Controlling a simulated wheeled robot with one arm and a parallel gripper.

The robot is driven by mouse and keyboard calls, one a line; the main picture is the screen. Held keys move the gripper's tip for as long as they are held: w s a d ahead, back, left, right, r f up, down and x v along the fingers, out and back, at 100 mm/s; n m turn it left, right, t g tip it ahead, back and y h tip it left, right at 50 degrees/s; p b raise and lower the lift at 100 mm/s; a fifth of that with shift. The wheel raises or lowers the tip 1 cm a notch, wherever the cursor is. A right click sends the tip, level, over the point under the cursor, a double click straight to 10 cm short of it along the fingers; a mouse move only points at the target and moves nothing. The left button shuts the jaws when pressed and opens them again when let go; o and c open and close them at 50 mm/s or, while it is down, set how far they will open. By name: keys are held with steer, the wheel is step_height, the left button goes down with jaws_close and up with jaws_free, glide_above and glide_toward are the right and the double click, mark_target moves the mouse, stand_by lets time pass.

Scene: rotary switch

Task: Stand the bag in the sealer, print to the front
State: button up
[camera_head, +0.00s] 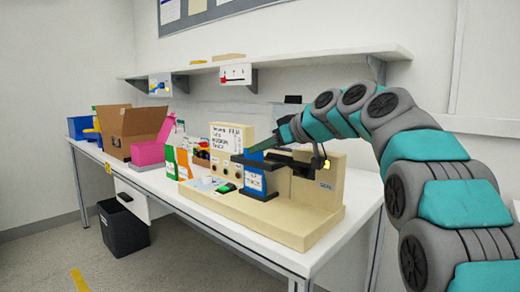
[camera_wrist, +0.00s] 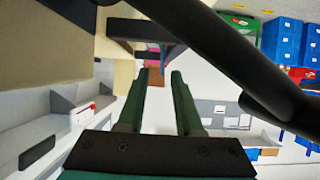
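The tan sealer (camera_head: 318,190) stands at the near right end of the white bench. A blue bag with a white printed label (camera_head: 255,181) stands upright at its front, with the print facing the head camera. My gripper (camera_head: 262,147) is just above and behind the bag's top edge; its fingertips are small and partly hidden there. In the wrist view my gripper (camera_wrist: 160,73) has its two green fingers apart with nothing visible between them. A blue-purple edge (camera_wrist: 172,57) shows just beyond the fingertips; I cannot tell if it is the bag.
A lettered panel (camera_head: 232,137) stands behind the sealer's left part. Orange and green packs (camera_head: 177,163), a pink box (camera_head: 148,153) and an open cardboard box (camera_head: 130,125) stand to the left. A wall shelf (camera_head: 300,58) runs above. A black bin (camera_head: 123,226) is on the floor.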

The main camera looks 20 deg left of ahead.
steer(key=b+v, duration=0.1)
steer(key=v, duration=1)
steer(key=shift+s+d, duration=0.15)
steer(key=shift+d, duration=0.1)
stand_by(0.6)
